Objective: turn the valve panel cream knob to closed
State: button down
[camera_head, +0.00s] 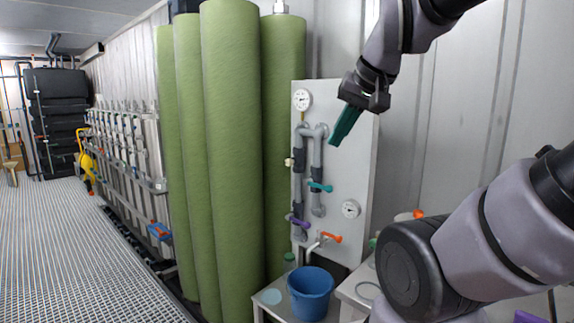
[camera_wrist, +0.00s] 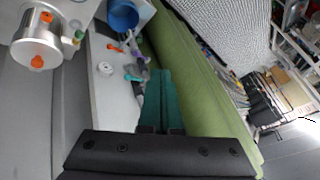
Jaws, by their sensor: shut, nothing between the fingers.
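The valve panel (camera_head: 340,105) is a pale upright board with grey pipes. The cream knob (camera_head: 289,162) is small and sticks out at the left of the pipework, beside a green vessel. My gripper (camera_head: 334,142) has teal fingers, shut and empty, angled down to the left in front of the panel. It is up and to the right of the cream knob, apart from it. In the wrist view the shut fingers (camera_wrist: 158,71) point towards the panel (camera_wrist: 112,95) and the green vessel; I cannot make out the cream knob there.
The panel also carries a teal handle (camera_head: 320,187), a purple handle (camera_head: 298,222), an orange handle (camera_head: 331,237) and gauges (camera_head: 302,99). Tall green vessels (camera_head: 232,150) stand to the left. A blue bucket (camera_head: 310,294) stands below. The grated floor (camera_head: 60,240) is clear.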

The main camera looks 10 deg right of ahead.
jog(key=c, duration=0.9)
grip_release()
jog(key=shift+w, duration=0.1)
jog(key=o, duration=0.4)
jog(key=w+d+f+n+g+h, duration=0.1)
jog(key=w+n, duration=0.1)
jog(key=w, duration=0.1)
jog(key=w+d+f+n+g+h, duration=0.2)
jog(key=w, duration=0.2)
jog(key=w+d+f+n+g+h, duration=0.1)
jog(key=w+f+n, duration=0.1)
jog(key=w+n, duration=0.1)
jog(key=shift+w+d+g, duration=0.4)
jog(key=shift+w, duration=0.25)
jog(key=w+d+f+n+g+h, duration=0.1)
jog(key=w+f+n+h, duration=0.15)
jog(key=w, duration=0.35)
jog(key=w+f+n+h, duration=0.2)
jog(key=w+n+h, duration=0.1)
jog(key=w+n, duration=0.15)
jog(key=n+t+h, duration=0.8)
jog(key=n, duration=0.5)
send_near(287, 162)
jog(key=shift+y, duration=0.25)
jog(key=x, duration=1.1)
jog(key=shift+s+r, duration=0.1)
jog(key=shift+r, duration=0.05)
grip_shut()
